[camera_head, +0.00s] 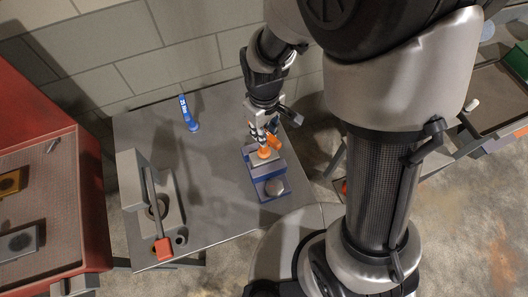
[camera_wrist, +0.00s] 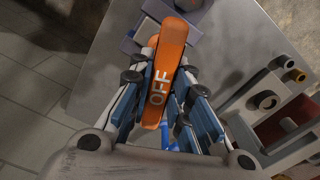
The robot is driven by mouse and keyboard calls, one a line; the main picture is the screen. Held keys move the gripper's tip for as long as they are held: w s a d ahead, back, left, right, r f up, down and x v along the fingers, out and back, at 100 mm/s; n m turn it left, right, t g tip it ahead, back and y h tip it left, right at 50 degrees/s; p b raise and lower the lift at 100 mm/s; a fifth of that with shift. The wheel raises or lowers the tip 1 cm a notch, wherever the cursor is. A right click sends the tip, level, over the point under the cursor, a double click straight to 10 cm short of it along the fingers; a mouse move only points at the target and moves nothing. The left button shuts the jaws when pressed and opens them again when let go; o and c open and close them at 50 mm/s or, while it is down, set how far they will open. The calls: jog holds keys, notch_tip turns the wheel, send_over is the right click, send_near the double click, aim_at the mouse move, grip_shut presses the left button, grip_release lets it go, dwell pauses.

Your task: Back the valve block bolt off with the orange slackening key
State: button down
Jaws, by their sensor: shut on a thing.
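The orange key (camera_wrist: 172,55), marked OFF, is between the blue-padded fingers of my gripper (camera_wrist: 165,80) in the wrist view. My gripper (camera_head: 261,130) is shut on it and points down over the valve block (camera_head: 271,190). In the head view the orange key (camera_head: 264,154) has its lower end at the top of the block's rear part. The block is blue and grey with a round grey disc on its front part. The bolt is hidden under the key, and I cannot tell how fully the key sits on it.
A grey fixture (camera_head: 141,190) with round holes and an orange-red block (camera_head: 163,247) is at the table's left. A red cabinet (camera_head: 88,200) stands further left. The table's middle is clear.

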jog(key=n, duration=0.2)
jog(key=shift+n, duration=0.4)
jog(key=shift+r+p, duration=2.2)
jog(key=shift+r, duration=0.6)
jog(key=shift+w+a, duration=0.1)
jog(key=shift+w, duration=0.05)
